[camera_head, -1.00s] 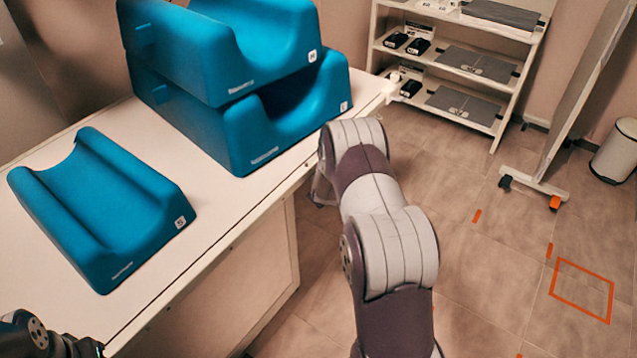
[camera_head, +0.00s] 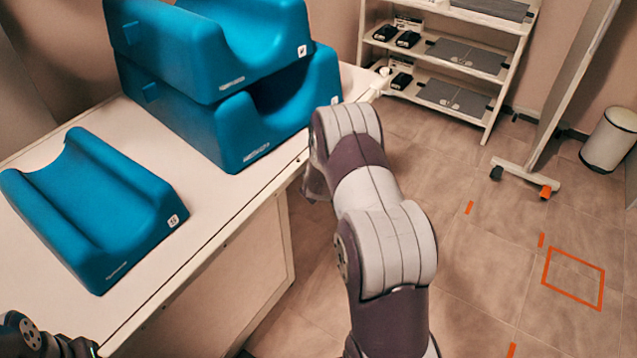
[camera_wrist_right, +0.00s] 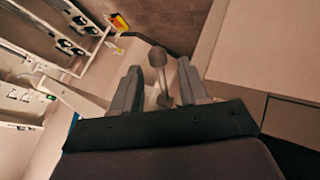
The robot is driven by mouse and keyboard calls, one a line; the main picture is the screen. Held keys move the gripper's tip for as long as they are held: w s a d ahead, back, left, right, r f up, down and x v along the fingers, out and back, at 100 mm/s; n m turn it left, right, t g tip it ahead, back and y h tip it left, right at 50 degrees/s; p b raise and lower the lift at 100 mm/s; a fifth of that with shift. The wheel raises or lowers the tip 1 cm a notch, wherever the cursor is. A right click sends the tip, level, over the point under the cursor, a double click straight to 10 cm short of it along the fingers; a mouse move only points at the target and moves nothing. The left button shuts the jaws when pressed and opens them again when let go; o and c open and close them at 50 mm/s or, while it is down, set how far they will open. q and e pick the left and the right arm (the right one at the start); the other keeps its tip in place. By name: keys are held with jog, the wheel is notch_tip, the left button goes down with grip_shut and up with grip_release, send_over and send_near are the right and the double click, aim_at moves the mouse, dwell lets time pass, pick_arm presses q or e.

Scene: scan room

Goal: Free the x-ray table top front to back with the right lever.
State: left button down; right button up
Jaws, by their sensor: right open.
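The x-ray table's pale top (camera_head: 185,265) runs along the left of the head view. My right arm reaches down past its right edge, and its gripper is hidden there. In the right wrist view my right gripper (camera_wrist_right: 158,88) is open. A grey lever (camera_wrist_right: 158,58) with a rounded end shows between its two fingers, its stem running down toward the palm. I cannot tell whether the fingers touch it. A dark part of my left arm shows in the head view's lower left corner; its fingers do not show.
A single blue cushion (camera_head: 95,210) and two stacked blue cushions (camera_head: 265,125) rest on the top. A white shelf rack (camera_head: 500,85), a wheeled panel (camera_head: 575,80) and a bin (camera_head: 608,140) stand beyond. The floor at the right, with an orange marked square (camera_head: 573,278), is clear.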

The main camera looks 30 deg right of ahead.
jog(key=p+v, duration=0.1)
jog(key=v, duration=0.8)
jog(key=shift+s+a+r, duration=0.15)
jog(key=shift+s+r, duration=0.1)
jog(key=shift+s, duration=0.1)
jog(key=s+a+m+g+y+p, duration=0.2)
jog(key=s+a+m+g+y, duration=0.2)
jog(key=s+a, duration=0.4)
jog(key=s+a+r+n+g+p, duration=0.1)
jog(key=s+a+r+p, duration=0.3)
jog(key=s+a+r, duration=0.6)
jog(key=shift+s+a+r+n+g+y, duration=0.15)
jog(key=shift+s+r+n+g+y, duration=0.25)
jog(key=shift+r, duration=1)
